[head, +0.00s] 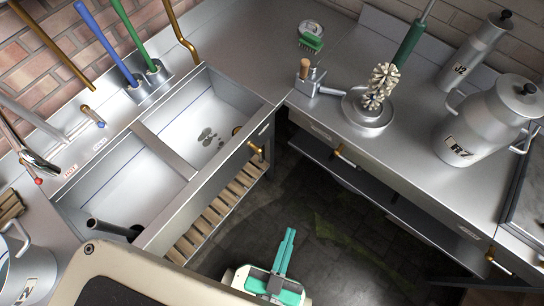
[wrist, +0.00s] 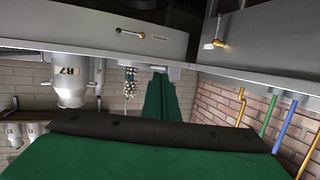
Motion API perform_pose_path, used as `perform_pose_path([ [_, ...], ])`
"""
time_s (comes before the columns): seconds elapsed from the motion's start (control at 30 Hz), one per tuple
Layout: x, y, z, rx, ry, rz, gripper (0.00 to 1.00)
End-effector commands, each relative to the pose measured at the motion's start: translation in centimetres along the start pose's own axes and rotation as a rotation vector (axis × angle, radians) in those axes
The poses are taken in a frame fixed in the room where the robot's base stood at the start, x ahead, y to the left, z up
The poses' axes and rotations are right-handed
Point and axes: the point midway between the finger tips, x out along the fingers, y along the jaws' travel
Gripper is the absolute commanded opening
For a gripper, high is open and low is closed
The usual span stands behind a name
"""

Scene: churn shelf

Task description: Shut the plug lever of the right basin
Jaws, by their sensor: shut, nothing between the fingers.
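The right basin (head: 190,145) of the steel double sink has dark drain holes in its floor and a small brass fitting at its front wall. A brass lever (head: 257,150) sticks out from the sink's front face by this basin. It also shows in the wrist view (wrist: 216,43), where the scene appears upside down. I cannot tell its exact setting. My gripper (head: 290,232) has teal fingers pressed together and empty. It is over the floor in front of the sink, apart from the lever. In the wrist view its green fingers (wrist: 163,85) point toward the counter.
The left basin (head: 105,185) has a dark pipe in it. A second brass lever (head: 341,150) sits on the right counter's front face. The floor between is clear.

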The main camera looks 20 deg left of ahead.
Motion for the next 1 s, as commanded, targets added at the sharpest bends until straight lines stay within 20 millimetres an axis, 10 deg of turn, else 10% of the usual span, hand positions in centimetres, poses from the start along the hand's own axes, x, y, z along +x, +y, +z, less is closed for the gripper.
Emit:
perform_pose_path([
  [0.17, 1.6, 0.6, 3.8, 0.046, -0.069, 0.02, 0.0],
  [0.6, 11.6, 0.8, 25.7, 0.456, -0.541, 0.037, 0.0],
  [0.8, 16.9, -1.6, 30.7, 0.672, -0.715, -0.072, 0.0],
  [1.0, 22.2, -4.1, 31.0, 0.879, -0.835, -0.26, 0.0],
])
